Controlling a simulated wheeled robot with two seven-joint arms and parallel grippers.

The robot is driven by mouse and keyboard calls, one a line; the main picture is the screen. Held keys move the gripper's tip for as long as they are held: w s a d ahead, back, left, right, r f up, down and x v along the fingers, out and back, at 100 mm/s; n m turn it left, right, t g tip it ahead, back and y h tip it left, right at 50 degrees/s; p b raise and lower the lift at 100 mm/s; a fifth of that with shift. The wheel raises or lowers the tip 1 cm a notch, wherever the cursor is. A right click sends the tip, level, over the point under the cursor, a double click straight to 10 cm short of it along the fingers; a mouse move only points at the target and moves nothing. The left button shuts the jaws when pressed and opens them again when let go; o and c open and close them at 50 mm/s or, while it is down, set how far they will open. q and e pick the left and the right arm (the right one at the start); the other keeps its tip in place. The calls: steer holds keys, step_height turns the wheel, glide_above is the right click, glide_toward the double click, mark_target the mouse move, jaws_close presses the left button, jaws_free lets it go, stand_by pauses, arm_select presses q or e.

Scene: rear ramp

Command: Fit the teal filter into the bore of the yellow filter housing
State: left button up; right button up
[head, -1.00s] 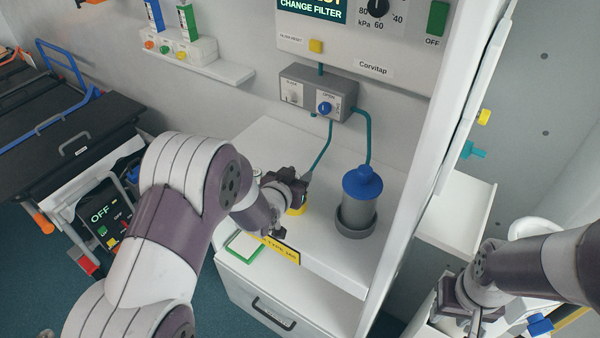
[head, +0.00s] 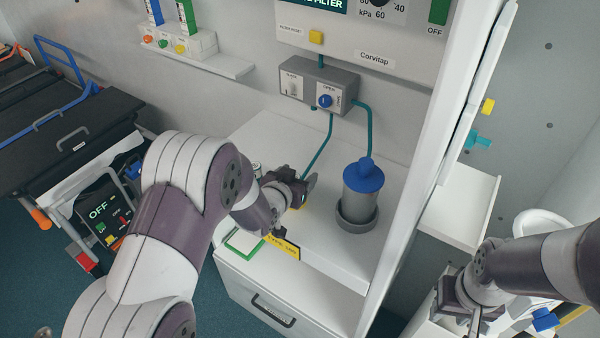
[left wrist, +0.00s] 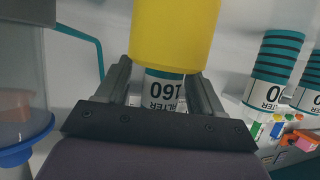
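In the left wrist view, which looks upside down, the yellow filter housing (left wrist: 173,32) fills the top middle. The teal filter (left wrist: 162,93), with a white label reading 160, lies between the fingers of my left gripper (left wrist: 160,82), which look shut on it. Its far part is hidden by the housing's rim; I cannot tell how deep it sits in the bore. In the head view, my left gripper (head: 306,191) is over the white counter and hides the filter; only a sliver of the yellow housing shows. My right gripper (head: 474,322) is at the bottom right, its fingertips unclear.
A clear canister with a blue lid (head: 363,190) stands in a grey ring right of my left gripper. A teal hose (head: 321,150) runs down behind. More teal-ringed filters (left wrist: 275,68) show in the left wrist view. A yellow sign (head: 283,244) sits at the counter's front edge.

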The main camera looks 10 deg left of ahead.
arm_select(q)
steer(key=shift+s, duration=0.15)
steer(key=v, duration=1.2)
steer(key=shift+s+r, duration=0.1)
